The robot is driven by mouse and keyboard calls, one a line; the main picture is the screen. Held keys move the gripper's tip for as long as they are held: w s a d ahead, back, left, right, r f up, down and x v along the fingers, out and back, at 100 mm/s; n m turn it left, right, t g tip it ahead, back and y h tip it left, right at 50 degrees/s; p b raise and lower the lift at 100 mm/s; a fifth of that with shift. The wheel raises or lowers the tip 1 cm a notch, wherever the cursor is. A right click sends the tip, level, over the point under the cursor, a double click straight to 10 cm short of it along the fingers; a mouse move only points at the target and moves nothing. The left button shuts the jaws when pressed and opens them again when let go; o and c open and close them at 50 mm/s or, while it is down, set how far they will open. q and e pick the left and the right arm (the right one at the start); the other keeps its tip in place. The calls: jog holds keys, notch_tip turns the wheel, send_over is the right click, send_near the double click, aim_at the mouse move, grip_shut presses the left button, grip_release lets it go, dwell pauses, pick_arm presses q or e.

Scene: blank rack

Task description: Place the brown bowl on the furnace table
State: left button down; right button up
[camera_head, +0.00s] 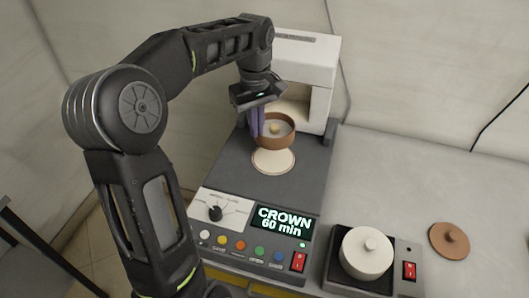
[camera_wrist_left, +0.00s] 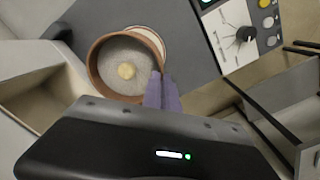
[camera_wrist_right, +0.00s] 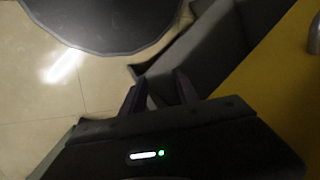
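The brown bowl (camera_head: 279,142) is in the head view, with a pale inside and a small yellowish piece in it. It appears to hang level, a little above the round cream furnace table (camera_head: 273,164), partly overlapping it in the picture. My left gripper (camera_head: 257,128) is shut on the bowl's left rim. In the left wrist view the purple fingers (camera_wrist_left: 161,92) meet the wall of the bowl (camera_wrist_left: 98,76), and the furnace table (camera_wrist_left: 153,37) shows partly behind it. My right gripper (camera_wrist_right: 160,88) is open and empty, away from the bowl.
The white furnace housing (camera_head: 316,62) stands just behind the bowl. In front is a control panel (camera_head: 225,211) with a lit "CROWN 60 min" display (camera_head: 284,220). A white lidded pot (camera_head: 366,255) sits on a small black device. A brown lid (camera_head: 449,241) lies on the table at right.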

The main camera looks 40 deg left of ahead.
pick_arm(q)
notch_tip(320, 180, down, 4)
jog(key=shift+f, duration=0.2)
jog(key=shift+f+p, duration=0.3)
jog(key=shift+f, duration=1.55)
jog(key=shift+f, duration=0.15)
jog(key=c, duration=1.6)
grip_release()
jog(key=shift+c, duration=0.2)
notch_tip(320, 180, up, 12)
jog(key=shift+r, duration=0.15)
